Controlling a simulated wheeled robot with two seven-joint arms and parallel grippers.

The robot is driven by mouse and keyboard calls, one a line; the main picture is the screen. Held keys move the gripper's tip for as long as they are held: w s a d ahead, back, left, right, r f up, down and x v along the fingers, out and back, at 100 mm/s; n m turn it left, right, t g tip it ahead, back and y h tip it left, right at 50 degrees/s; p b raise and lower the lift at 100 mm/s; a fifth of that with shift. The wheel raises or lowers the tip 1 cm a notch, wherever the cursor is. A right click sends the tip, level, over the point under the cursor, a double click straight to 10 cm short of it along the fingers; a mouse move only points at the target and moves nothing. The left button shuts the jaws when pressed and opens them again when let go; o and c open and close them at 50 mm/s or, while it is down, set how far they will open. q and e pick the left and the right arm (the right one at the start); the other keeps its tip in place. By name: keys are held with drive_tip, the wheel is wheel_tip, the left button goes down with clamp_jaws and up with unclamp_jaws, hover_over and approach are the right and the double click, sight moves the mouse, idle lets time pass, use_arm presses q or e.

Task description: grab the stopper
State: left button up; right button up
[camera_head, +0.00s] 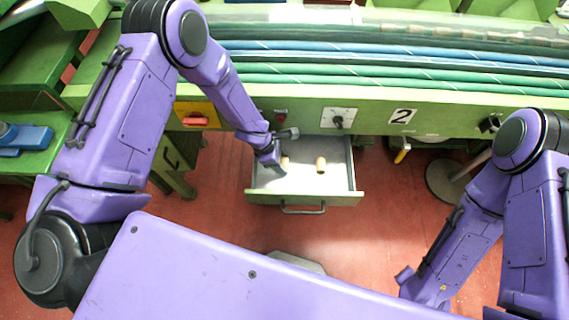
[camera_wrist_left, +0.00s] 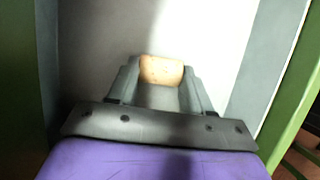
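One light tan cork stopper (camera_wrist_left: 161,70) is between the two fingers of my left gripper (camera_wrist_left: 160,84) in the left wrist view. The fingers appear to touch its sides, so the gripper looks shut on it. In the head view my left gripper (camera_head: 276,152) reaches down into the open drawer (camera_head: 338,182), and part of this stopper (camera_head: 285,161) shows beside a finger. A second cork stopper (camera_head: 321,164) stands in the drawer to the right, apart from the gripper. My right gripper is not visible.
The drawer has pale inner walls and a green front with a dark handle (camera_head: 303,210). A green bench (camera_head: 440,118) with a number 2 plate (camera_head: 402,116) is behind it. A grey round base (camera_head: 447,183) stands on the red floor.

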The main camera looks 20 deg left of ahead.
sight(287, 163)
use_arm(q)
drive_tip(key=shift+r, duration=0.1)
drive_tip(key=shift+r, duration=0.3)
wheel_tip(287, 163, up, 3)
drive_tip(key=shift+s+f, duration=0.1)
drive_tip(key=s+r, duration=0.3)
drive_tip(key=s, duration=0.1)
drive_tip(key=s+r, duration=0.3)
drive_tip(key=s, duration=0.1)
drive_tip(key=s+r+b, duration=0.1)
drive_tip(key=s+r, duration=0.2)
drive_tip(key=s, duration=0.1)
drive_tip(key=shift+s+a+r, duration=0.1)
drive_tip(key=shift+s+a, duration=0.05)
drive_tip(key=shift+s, duration=0.1)
drive_tip(key=shift+s+a+r+p, duration=0.15)
drive_tip(key=shift+s+p, duration=0.15)
drive_tip(key=shift+s, duration=0.35)
